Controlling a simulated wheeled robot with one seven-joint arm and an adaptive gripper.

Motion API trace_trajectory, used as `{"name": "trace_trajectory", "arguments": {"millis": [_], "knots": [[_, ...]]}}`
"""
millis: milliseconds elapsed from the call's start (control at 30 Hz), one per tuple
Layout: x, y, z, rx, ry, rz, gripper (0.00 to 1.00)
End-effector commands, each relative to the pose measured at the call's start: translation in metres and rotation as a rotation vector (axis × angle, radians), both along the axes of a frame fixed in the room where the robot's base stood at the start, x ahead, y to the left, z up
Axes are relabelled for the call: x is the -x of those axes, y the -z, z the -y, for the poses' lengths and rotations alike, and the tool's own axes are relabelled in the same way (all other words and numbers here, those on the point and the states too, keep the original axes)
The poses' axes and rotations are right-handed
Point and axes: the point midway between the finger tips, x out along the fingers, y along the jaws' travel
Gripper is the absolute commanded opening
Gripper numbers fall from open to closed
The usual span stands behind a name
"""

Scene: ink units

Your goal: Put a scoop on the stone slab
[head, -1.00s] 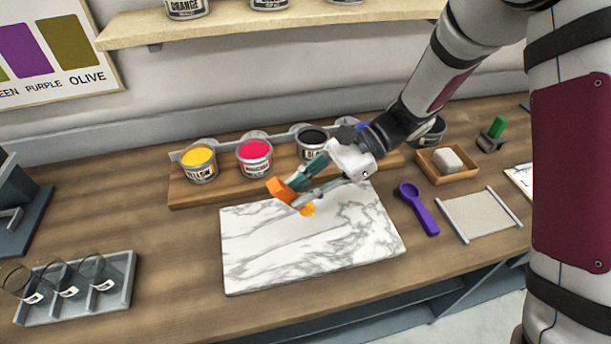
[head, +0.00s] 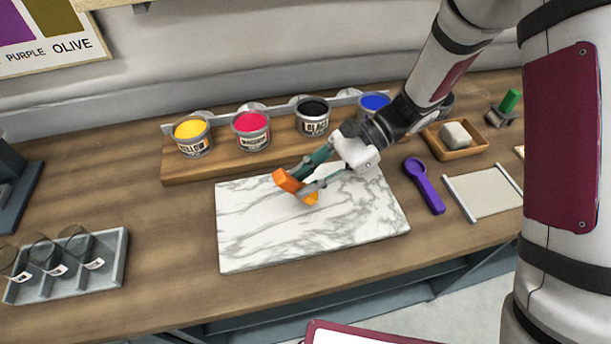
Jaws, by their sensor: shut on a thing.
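The white marble-patterned stone slab (head: 250,235) lies on the table in the middle of the head view. My gripper (head: 300,188) is over the slab's back half, its teal fingers closed on an orange-handled tool (head: 288,181). The fingers hide much of this tool. A small yellow-orange patch (head: 311,198) shows just below the fingers; I cannot tell whether it is ink or part of the tool, nor whether it touches the slab. A purple scoop (head: 424,187) lies on the table right of the slab.
Open ink cans, yellow (head: 193,136), red (head: 251,131), black (head: 312,117) and blue (head: 374,105), stand on a wooden rack behind the slab. A grey tray (head: 70,270) with glasses is at left. A wooden dish (head: 455,145) and pale mat (head: 483,192) are at right.

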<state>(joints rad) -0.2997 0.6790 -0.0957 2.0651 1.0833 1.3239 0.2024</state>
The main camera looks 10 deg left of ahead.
Motion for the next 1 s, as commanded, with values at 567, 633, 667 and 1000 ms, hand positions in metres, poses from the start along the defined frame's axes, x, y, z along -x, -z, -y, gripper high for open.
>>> {"name": "trace_trajectory", "arguments": {"millis": [567, 633, 667, 1000], "knots": [[0.000, 0.004, 0.000, 0.001, 0.000, -0.001, 0.00], [0.000, 0.005, 0.000, 0.001, 0.000, -0.001, 0.00], [0.000, 0.005, 0.000, 0.001, 0.000, -0.001, 0.00], [0.000, 0.011, 0.000, 0.001, 0.000, -0.001, 0.00]]}}
